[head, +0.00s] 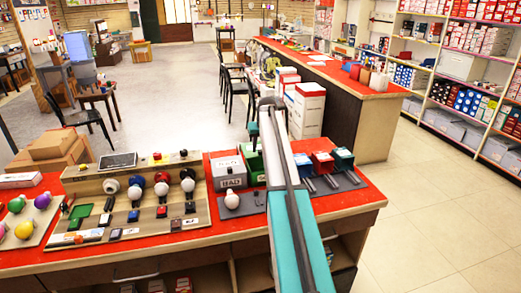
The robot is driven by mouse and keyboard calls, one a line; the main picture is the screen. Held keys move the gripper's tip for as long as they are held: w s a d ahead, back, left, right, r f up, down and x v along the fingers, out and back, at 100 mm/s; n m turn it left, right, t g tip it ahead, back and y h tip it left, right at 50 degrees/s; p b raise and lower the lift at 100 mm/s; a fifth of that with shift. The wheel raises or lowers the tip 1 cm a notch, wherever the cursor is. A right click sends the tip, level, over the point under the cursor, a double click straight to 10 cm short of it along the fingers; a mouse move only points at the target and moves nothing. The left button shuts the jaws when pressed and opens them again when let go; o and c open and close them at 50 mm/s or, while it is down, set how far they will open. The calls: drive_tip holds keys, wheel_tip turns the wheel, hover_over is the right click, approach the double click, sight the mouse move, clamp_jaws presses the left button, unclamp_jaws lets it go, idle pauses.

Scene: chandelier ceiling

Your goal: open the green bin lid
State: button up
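A green bin (251,168) stands on the red counter, just right of a grey box marked "BAD" (229,172). My arm crosses in front and hides the green bin's right part. I cannot make out clearly whether its lid is raised or down. My gripper (253,139) appears as a small dark shape hanging at the far end of my arm, above the green bin in the picture. It is too small to tell its fingers or whether it touches the bin.
Blue (301,164), red (322,163) and teal (343,159) small bins stand right of my arm. A white bulb (232,200) sits before the grey box. A wooden display rack (146,196) with bulbs fills the counter's left. Open floor lies right.

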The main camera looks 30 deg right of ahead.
drive_tip(key=b+v, duration=0.2)
drive_tip(key=v, duration=1)
drive_tip(key=shift+r, duration=0.1)
